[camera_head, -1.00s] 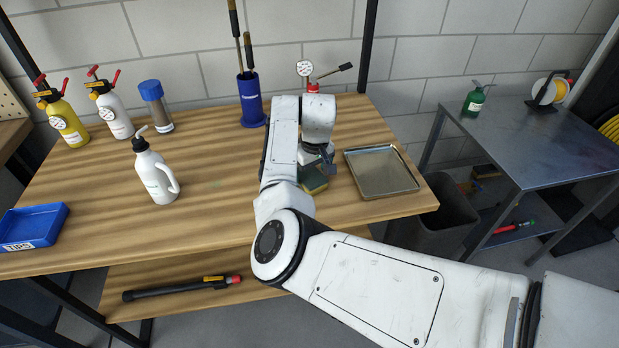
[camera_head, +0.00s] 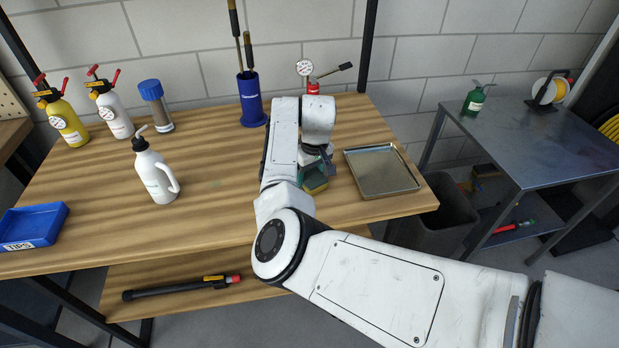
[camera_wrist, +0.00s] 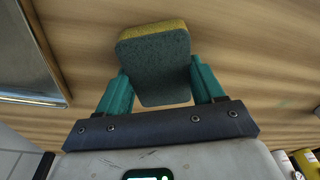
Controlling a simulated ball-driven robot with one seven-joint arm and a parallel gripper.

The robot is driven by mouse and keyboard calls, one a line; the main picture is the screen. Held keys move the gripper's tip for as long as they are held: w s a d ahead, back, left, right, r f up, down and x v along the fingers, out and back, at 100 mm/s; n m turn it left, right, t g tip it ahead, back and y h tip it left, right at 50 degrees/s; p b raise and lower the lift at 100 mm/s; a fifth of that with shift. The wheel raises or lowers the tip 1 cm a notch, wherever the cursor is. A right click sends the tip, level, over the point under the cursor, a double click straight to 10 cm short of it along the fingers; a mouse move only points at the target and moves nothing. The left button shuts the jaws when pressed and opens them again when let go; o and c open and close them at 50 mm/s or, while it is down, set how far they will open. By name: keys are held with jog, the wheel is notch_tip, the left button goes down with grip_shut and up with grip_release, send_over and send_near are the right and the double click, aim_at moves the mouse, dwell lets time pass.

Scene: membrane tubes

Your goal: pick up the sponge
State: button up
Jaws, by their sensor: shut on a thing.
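The sponge (camera_wrist: 156,68) has a dark green face and a yellow side. In the wrist view it sits between the two teal fingers of my gripper (camera_wrist: 158,85), which are shut on it. In the head view the sponge (camera_head: 314,182) shows partly below my wrist, over the wooden table (camera_head: 220,185) and left of the metal tray. My gripper (camera_head: 321,168) is largely hidden there by my arm. I cannot tell whether the sponge still touches the table.
The metal tray (camera_head: 381,171) lies close to the right of the sponge. A white bottle (camera_head: 156,172) stands to the left, and a blue holder (camera_head: 251,100) with brushes stands behind. A red-based gauge device (camera_head: 313,88) is behind my arm. The table between bottle and arm is clear.

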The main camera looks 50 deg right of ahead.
jog(key=shift+r, duration=0.8)
jog(key=s+a+r+p, duration=0.1)
jog(key=s+a+r, duration=0.3)
jog(key=s+r, duration=0.7)
jog(key=shift+s+r, duration=0.25)
jog(key=shift+s, duration=0.95)
jog(key=shift+d, duration=0.1)
